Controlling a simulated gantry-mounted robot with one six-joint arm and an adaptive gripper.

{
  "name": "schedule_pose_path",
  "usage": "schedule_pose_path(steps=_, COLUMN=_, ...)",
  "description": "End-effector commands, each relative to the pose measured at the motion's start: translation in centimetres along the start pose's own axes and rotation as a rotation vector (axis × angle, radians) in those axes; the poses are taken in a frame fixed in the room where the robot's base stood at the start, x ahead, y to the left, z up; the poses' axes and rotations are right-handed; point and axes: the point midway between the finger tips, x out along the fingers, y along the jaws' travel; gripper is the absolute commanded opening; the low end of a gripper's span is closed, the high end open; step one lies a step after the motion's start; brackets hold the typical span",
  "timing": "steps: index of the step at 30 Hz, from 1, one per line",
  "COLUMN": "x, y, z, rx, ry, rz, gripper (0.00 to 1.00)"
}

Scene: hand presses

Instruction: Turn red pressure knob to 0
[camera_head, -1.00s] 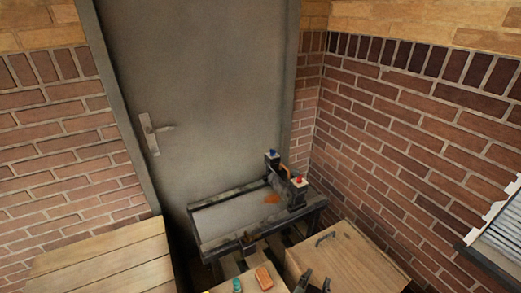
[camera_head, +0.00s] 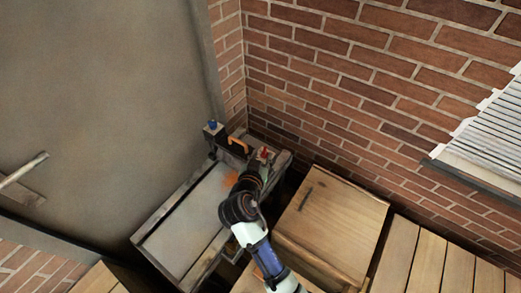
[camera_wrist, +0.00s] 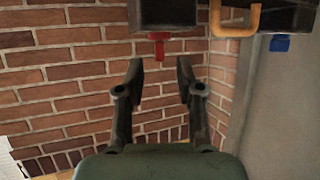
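In the wrist view the red knob (camera_wrist: 157,46) shows as a T shape on a dark block, upside down, just ahead of my gripper. My gripper (camera_wrist: 156,66) is open, with its two dark fingers apart on either side of the knob's line. The knob's tip appears close to the space between the fingertips; I see no contact. In the head view my arm covers part of the press, and the fingers are hard to make out.
A blue knob (camera_head: 213,125) and an orange handle (camera_head: 238,145) are on the press beyond the red knob. A wooden cabinet (camera_head: 335,220) stands right of the press. Brick walls (camera_head: 350,80) and a grey door (camera_head: 100,100) close in behind.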

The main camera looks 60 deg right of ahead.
Motion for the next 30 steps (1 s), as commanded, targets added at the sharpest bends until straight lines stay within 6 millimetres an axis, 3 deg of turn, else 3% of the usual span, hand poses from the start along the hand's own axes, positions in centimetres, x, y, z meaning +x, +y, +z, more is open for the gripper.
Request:
schedule_pose_path(steps=6, x=3.6, y=0.0, z=0.2, rx=0.0, ry=0.0, rz=0.001, gripper=0.36)
schedule_pose_path(steps=16, x=4.3, y=0.0, z=0.0, rx=-0.001, ry=0.0, rz=-0.001, gripper=0.36)
schedule_pose_path(steps=23, x=4.3, y=0.0, z=0.0, rx=-0.001, ry=0.0, rz=-0.001, gripper=0.0)
schedule_pose_path(steps=30, x=4.2, y=0.0, z=0.0, rx=-0.002, ry=0.0, rz=-0.003, gripper=0.0)
